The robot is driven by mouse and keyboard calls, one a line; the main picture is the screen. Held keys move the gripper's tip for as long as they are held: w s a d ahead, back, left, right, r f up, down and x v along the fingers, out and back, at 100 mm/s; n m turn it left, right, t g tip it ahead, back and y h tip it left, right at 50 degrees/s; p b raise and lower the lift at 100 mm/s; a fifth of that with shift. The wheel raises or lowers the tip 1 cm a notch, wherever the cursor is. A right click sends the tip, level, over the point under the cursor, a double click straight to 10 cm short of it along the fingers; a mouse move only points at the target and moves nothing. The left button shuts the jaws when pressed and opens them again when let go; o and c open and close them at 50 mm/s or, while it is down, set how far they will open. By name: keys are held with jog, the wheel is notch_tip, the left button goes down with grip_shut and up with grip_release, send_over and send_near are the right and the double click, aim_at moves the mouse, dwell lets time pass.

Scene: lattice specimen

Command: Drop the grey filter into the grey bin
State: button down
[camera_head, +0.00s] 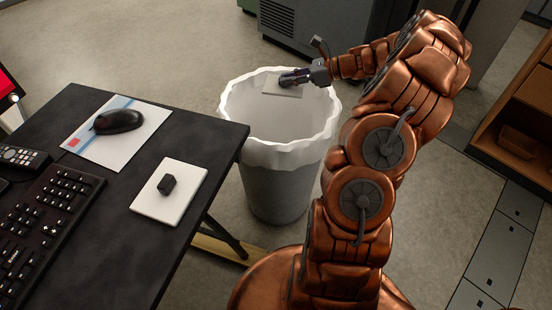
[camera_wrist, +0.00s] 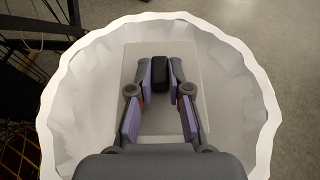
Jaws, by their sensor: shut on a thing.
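The grey filter is a flat square plate (camera_head: 283,90) with a dark knob on it; in the wrist view the plate (camera_wrist: 140,60) lies beyond my fingers. My gripper (camera_head: 292,78) is shut on the dark knob (camera_wrist: 160,74), with one finger on each side. The grey bin (camera_head: 272,185) stands on the floor beside the desk, with a white liner folded over its rim. The liner's rim (camera_wrist: 262,90) surrounds the filter in the wrist view. The filter hangs over the bin's opening. Its exact height against the rim is hard to tell.
The black desk (camera_head: 120,215) is left of the bin. On it are a white plate with a black knob (camera_head: 167,186), a mouse (camera_head: 118,121) on a pad, a keyboard (camera_head: 45,235) and a remote (camera_head: 18,156). A grey cabinet (camera_head: 310,22) stands behind the bin.

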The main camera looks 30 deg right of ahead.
jog(key=c, duration=1)
grip_release()
jog(key=v, duration=1.2)
jog(key=shift+a, duration=0.1)
